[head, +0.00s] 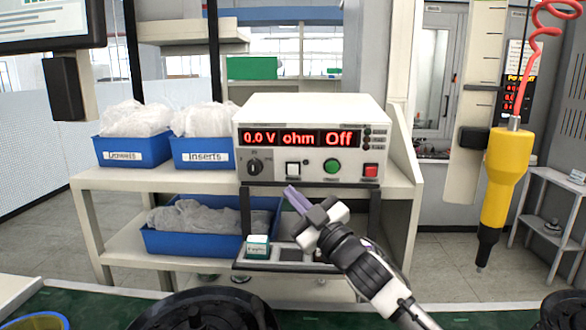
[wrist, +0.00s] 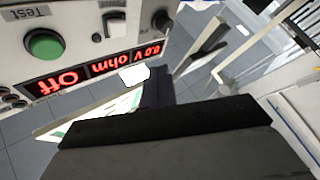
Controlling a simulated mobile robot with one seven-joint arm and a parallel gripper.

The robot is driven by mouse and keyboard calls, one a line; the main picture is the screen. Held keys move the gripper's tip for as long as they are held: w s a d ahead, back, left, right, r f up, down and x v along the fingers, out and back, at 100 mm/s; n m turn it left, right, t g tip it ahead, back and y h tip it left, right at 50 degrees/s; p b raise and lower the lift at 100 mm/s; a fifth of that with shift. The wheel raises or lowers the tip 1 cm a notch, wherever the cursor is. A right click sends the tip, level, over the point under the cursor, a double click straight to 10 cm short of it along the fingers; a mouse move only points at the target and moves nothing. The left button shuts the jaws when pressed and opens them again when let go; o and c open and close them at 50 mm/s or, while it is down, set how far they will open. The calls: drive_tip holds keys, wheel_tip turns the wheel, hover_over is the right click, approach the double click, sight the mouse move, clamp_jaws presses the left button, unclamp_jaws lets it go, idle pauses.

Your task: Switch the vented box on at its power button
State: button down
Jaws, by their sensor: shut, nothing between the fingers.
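The box (head: 310,110) is a white instrument on the upper shelf, facing me. Its red display (head: 300,138) reads "0.0 V", "ohm" and "Off". The wrist view shows the panel upside down, with the white button (wrist: 115,22) and the green button (wrist: 44,43), labelled "Test". No vents are clearly visible.
Blue bins with bagged parts (head: 134,150) (head: 203,153) stand left of the box. Another blue bin (head: 205,240) is on the lower shelf. A yellow tool (head: 506,175) hangs at the right on a red coiled cord. A dark round part (head: 205,312) lies in front.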

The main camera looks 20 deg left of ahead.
drive_tip(key=w+a+r+p, duration=0.1)
drive_tip(key=w+a+p, duration=0.1)
drive_tip(key=w, duration=0.4)
drive_tip(key=shift+w, duration=0.3)
idle(1.8)
drive_tip(key=shift+w+a, duration=0.1)
drive_tip(key=shift+w, duration=0.3)
drive_tip(key=shift+w+a+r, duration=0.1)
drive_tip(key=shift+w+a, duration=0.05)
drive_tip(key=shift+w, duration=0.25)
idle(0.6)
drive_tip(key=shift+s, duration=0.1)
drive_tip(key=shift+s+d, duration=0.25)
drive_tip(key=shift+s, duration=0.45)
drive_tip(key=shift+s+b, duration=0.1)
drive_tip(key=shift+b, duration=0.25)
drive_tip(key=shift+s+d+f+b, duration=0.15)
drive_tip(key=shift+s+d+b, duration=0.15)
drive_tip(key=shift+s, duration=0.45)
drive_tip(key=shift+s+d+f+b, duration=0.15)
drive_tip(key=shift+s+b, duration=0.1)
drive_tip(key=shift+s, duration=0.55)
drive_tip(key=shift+s+d+f+b, duration=0.15)
drive_tip(key=shift+s+d+b, duration=0.15)
drive_tip(key=shift+s, duration=0.45)
